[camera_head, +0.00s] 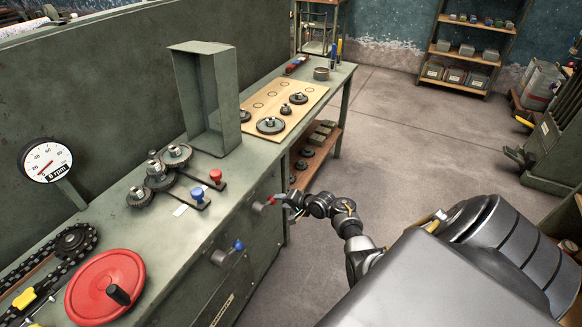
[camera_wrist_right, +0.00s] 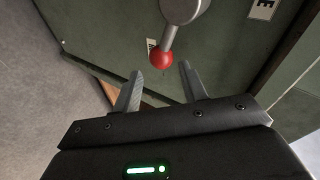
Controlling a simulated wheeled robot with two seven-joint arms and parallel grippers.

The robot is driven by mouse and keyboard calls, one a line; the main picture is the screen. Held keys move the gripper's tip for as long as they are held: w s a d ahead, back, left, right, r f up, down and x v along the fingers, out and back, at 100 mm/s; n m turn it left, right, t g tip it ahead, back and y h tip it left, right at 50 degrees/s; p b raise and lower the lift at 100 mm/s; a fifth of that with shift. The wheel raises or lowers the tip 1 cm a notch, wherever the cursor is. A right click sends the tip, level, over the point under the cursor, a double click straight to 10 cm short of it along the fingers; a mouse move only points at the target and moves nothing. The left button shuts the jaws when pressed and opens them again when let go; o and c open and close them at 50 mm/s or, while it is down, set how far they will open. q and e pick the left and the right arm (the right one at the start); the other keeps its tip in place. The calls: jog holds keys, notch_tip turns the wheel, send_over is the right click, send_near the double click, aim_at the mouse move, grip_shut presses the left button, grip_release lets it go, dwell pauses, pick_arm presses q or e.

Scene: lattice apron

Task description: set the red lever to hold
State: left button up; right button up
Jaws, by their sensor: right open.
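The red lever (camera_head: 270,200) sits on the front face of the green bench, a short metal arm with a red ball end. In the right wrist view its red ball (camera_wrist_right: 161,60) hangs from a grey shaft, just beyond the fingertips and about midway between them. My right gripper (camera_head: 282,199) is close to the lever from the aisle side. In the wrist view my right gripper (camera_wrist_right: 160,80) is open with nothing between its fingers. A small pale label (camera_wrist_right: 151,45), unreadable, is partly behind the ball. My left gripper is out of view.
A blue-ended lever (camera_head: 238,245) is lower left on the same bench front. Red (camera_head: 215,176) and blue (camera_head: 197,191) knobs, gears, a gauge (camera_head: 45,160) and a red handwheel (camera_head: 105,287) are on the bench top. The floor (camera_head: 400,140) beside the bench is clear.

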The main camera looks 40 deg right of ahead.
jog(key=p+v, duration=0.1)
jog(key=v, duration=0.4)
jog(key=shift+s+r, duration=0.2)
jog(key=shift+s, duration=0.05)
jog(key=s+a+f+n+g+h, duration=0.1)
jog(key=s+a+f+n, duration=0.2)
jog(key=f, duration=0.4)
jog(key=s+a+f+n+g, duration=0.2)
jog(key=s+f+n, duration=0.1)
jog(key=s+f, duration=0.4)
jog(key=s+a+f+n+g+h, duration=0.1)
jog(key=s+a+f+n, duration=0.2)
jog(key=f, duration=0.5)
jog(key=s+a+f+n+g, duration=0.2)
jog(key=s+a+f, duration=0.1)
jog(key=s, duration=0.9)
jog(key=s+a+f+n+g, duration=0.2)
jog(key=s+f, duration=0.3)
jog(key=s, duration=0.6)
jog(key=s+a+f+n+g, duration=0.1)
jog(key=s+a+f, duration=0.3)
jog(key=s, duration=0.8)
jog(key=shift+s+a+n+g, duration=0.35)
jog(key=shift+a+n+g, duration=0.1)
jog(key=shift+g, duration=0.25)
